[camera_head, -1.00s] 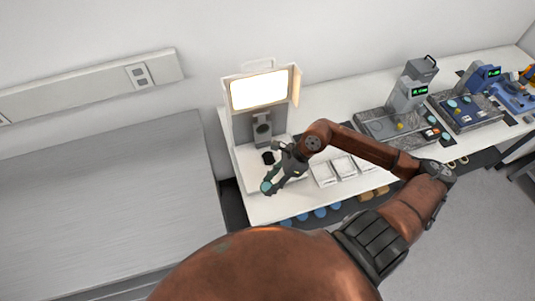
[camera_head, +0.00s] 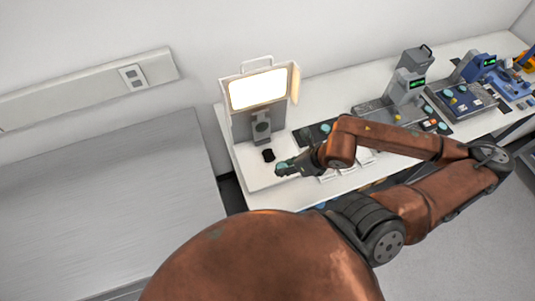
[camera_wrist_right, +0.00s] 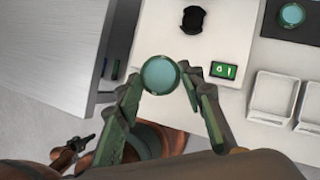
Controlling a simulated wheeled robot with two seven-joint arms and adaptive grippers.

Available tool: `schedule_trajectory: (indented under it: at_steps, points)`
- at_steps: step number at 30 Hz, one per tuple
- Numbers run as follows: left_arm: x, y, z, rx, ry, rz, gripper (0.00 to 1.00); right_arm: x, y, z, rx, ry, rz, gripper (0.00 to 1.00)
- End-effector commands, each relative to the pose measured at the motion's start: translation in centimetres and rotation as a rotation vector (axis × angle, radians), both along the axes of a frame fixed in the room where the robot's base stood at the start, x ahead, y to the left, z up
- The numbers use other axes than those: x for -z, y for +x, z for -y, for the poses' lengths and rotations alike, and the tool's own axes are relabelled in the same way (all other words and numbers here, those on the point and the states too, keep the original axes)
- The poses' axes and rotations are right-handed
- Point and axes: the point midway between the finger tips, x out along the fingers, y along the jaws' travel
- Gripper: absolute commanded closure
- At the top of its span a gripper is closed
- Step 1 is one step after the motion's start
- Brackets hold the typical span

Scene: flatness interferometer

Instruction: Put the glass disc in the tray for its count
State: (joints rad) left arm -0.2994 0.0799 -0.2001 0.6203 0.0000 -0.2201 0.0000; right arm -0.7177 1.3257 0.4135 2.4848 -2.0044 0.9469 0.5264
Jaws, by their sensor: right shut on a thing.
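My right gripper (camera_head: 284,168) is shut on a round teal glass disc (camera_wrist_right: 160,75), held by its edges between the two fingertips. The disc also shows at the gripper's tip in the head view (camera_head: 281,170). It is over the front of the white instrument base, near a small green-lit display (camera_wrist_right: 223,70), whose digits I cannot read surely. White open trays (camera_wrist_right: 268,97) stand to the right of the gripper; a second tray (camera_wrist_right: 313,108) is beside the first. Both look empty in the wrist view. In the head view my arm hides most of them.
The instrument (camera_head: 261,125) with a bright lit screen (camera_head: 258,90) stands behind the gripper. A black round piece (camera_head: 268,155) is on its base. Another disc (camera_wrist_right: 291,15) lies on a dark mat (camera_wrist_right: 272,25). Gauges on granite bases (camera_head: 385,112) stand farther right.

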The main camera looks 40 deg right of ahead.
Motion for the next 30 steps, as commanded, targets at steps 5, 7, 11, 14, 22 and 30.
schedule_trajectory:
  at_steps: [5,7,11,14,22,30]
  points:
    - [0.0,-0.1,0.0,0.000,0.000,-0.001,1.00,0.0,0.1,0.0,0.000,0.000,0.000,0.89]
    - [0.0,-0.1,0.0,0.000,0.000,-0.001,1.00,0.2,0.5,0.1,-0.001,0.001,0.001,0.89]
    - [0.2,-0.1,0.0,0.000,0.000,-0.001,1.00,1.1,2.6,0.9,-0.002,-0.004,0.002,0.89]
    - [0.4,-0.2,0.0,0.000,0.000,-0.003,1.00,1.9,4.4,1.4,-0.003,-0.002,0.003,0.89]
    - [0.7,-0.2,0.0,0.000,0.000,-0.003,1.00,3.9,8.8,2.8,-0.002,0.001,0.004,0.89]
    - [0.7,-0.2,0.0,0.000,0.000,-0.003,1.00,7.9,11.9,3.8,-0.002,0.004,0.001,0.89]
